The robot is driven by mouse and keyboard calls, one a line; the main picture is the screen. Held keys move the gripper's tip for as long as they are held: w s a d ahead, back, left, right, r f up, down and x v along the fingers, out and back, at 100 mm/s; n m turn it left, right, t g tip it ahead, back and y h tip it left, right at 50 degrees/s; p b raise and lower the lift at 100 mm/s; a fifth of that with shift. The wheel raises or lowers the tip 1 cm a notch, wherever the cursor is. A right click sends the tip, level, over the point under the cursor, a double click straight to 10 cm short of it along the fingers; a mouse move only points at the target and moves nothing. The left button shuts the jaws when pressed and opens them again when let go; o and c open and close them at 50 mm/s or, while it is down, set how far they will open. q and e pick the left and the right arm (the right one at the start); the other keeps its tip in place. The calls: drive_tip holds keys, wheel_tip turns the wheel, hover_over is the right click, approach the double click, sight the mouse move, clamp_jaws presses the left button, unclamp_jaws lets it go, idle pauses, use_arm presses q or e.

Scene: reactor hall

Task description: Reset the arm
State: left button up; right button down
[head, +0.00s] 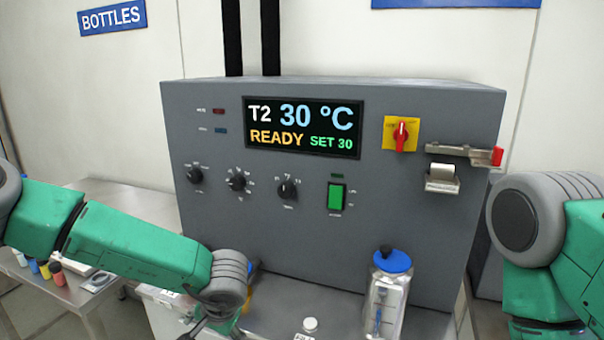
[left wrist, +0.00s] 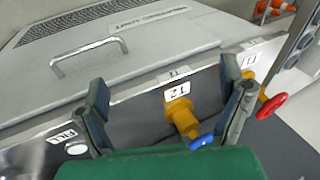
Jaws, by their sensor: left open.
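My left arm (head: 135,245) reaches in from the left across the front of the grey control cabinet, its wrist low near the bottom edge. My right arm (head: 560,245) is bent at the right edge of the head view. Its gripper is out of view.
The cabinet (head: 420,225) has a display reading T2 30 °C READY, several knobs, a green switch (head: 336,197) and a red-yellow rotary switch (head: 400,133). A blue-capped clear bottle (head: 387,300) stands in front. A lid with a handle (left wrist: 90,58) and a red valve handle (left wrist: 271,105) are near the left gripper.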

use_arm(q)
drive_tip(key=s+a+f+t+h+b, duration=0.1)
drive_tip(key=s+f+b, duration=0.3)
drive_tip(key=s+f, duration=0.5)
drive_tip(key=s+a+f+t+h+b, duration=0.15)
drive_tip(key=s+f+b, duration=0.35)
drive_tip(key=f, duration=0.7)
drive_tip(key=s+a+f+n+g+b, duration=0.1)
drive_tip(key=s+a+f+g+b, duration=0.1)
drive_tip(key=s, duration=0.8)
drive_tip(key=s+a+f+n+g+b, duration=0.1)
drive_tip(key=s+a+f+g+b, duration=0.1)
drive_tip(key=s, duration=0.7)
drive_tip(key=a+f+g+h, duration=0.1)
drive_tip(key=a+f, duration=0.1)
drive_tip(key=a, duration=0.1)
drive_tip(key=shift+s+a+f+n, duration=0.15)
drive_tip(key=shift+s+a+n, duration=0.15)
drive_tip(key=shift+s+n, duration=0.1)
drive_tip(key=shift+w, duration=0.2)
